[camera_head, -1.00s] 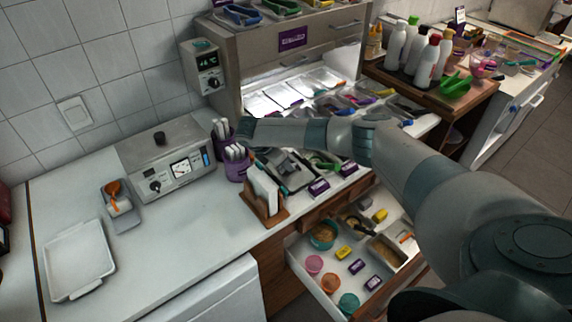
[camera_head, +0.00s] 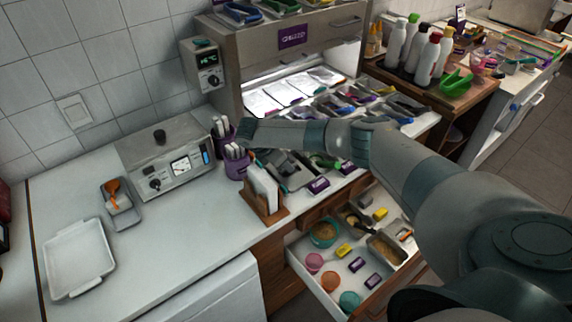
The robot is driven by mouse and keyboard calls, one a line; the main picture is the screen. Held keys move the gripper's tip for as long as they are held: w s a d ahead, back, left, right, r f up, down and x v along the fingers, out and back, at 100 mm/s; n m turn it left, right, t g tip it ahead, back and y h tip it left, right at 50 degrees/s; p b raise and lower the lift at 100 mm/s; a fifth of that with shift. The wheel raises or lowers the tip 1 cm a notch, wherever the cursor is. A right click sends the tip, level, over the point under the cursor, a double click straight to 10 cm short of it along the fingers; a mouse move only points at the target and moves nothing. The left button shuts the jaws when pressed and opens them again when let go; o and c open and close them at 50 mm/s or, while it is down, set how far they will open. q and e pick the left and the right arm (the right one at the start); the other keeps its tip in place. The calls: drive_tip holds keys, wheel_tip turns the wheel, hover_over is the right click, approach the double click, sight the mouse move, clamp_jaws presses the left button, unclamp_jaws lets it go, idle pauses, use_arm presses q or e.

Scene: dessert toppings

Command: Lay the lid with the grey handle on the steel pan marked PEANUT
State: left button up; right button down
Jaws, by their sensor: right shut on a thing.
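My right arm reaches across from the right. Its gripper (camera_head: 247,132) is at the far left end of that arm, over the front of the topping station. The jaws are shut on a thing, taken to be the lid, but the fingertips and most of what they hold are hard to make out. Steel pans (camera_head: 292,172) with dark and grey parts sit just below the forearm, partly covered by it. Small purple labels (camera_head: 318,186) stand at their front; none can be read, so I cannot tell which pan is marked PEANUT. My left gripper is out of view.
Pale lidded pans (camera_head: 290,92) lie in the lit station behind. Purple cups of white utensils (camera_head: 236,162) and a wooden napkin holder (camera_head: 264,192) stand close left. An open drawer (camera_head: 322,285) with bowls is below. The left counter (camera_head: 170,245) has free room.

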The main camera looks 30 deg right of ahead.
drive_tip(key=shift+p, duration=0.35)
idle(0.5)
idle(0.3)
drive_tip(key=c, duration=1.8)
unclamp_jaws()
drive_tip(key=c, duration=0.3)
drive_tip(key=shift+r+p, duration=2.8)
drive_tip(key=shift+p, duration=0.05)
drive_tip(key=shift+r+p, duration=0.9)
drive_tip(key=shift+r, duration=0.3)
drive_tip(key=shift+f, duration=0.1)
